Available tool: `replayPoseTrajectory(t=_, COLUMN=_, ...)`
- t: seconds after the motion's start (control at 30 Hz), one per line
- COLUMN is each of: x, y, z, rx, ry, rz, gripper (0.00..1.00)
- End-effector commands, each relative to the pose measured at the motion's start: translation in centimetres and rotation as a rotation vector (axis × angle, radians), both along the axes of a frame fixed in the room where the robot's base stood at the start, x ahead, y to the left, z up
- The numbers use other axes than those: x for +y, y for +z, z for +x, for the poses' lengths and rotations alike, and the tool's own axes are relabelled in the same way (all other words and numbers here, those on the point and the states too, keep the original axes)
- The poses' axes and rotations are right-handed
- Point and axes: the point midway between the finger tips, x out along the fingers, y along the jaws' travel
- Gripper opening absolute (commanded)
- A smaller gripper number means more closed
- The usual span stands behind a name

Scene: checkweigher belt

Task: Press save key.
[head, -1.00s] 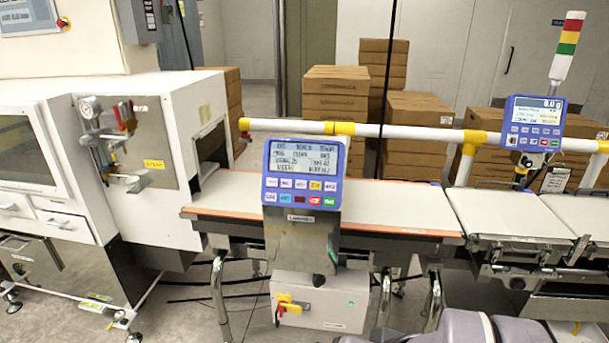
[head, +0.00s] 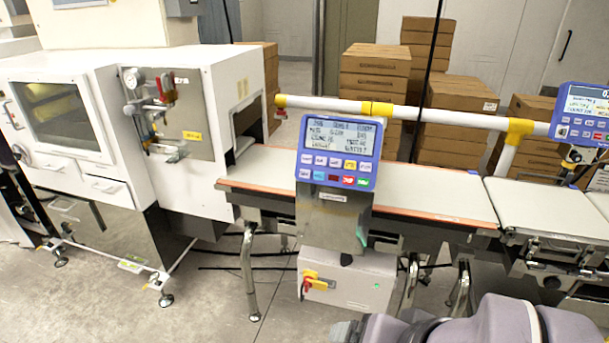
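A blue control panel (head: 338,152) stands on a metal post in front of the belt, near the middle of the head view. It has a lit screen (head: 341,137) with lines of text and two rows of coloured keys (head: 335,171) below it. The key labels are too small to read, so I cannot tell which one is the save key. A second blue panel (head: 583,117) is at the right edge, partly cut off. Parts of my arm show at the bottom right, well below and apart from the panels. My gripper cannot be made out.
The conveyor belt (head: 435,202) runs behind the panel, with a white and yellow rail (head: 340,106) above it. A white machine (head: 205,80) stands at the left. A white box (head: 345,280) with a red-yellow switch sits under the belt. Brown cartons (head: 375,75) are stacked behind. Open floor lies at lower left.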

Motion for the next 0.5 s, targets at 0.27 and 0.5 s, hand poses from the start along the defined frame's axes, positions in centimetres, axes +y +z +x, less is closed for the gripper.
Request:
replayPoseTrajectory(t=0.27, x=0.00, y=0.00, z=0.00, rx=0.000, ry=0.000, rz=0.000, gripper=0.27)
replayPoseTrajectory(t=0.5, x=0.00, y=0.00, z=0.00, rx=0.000, ry=0.000, rz=0.000, gripper=0.00)
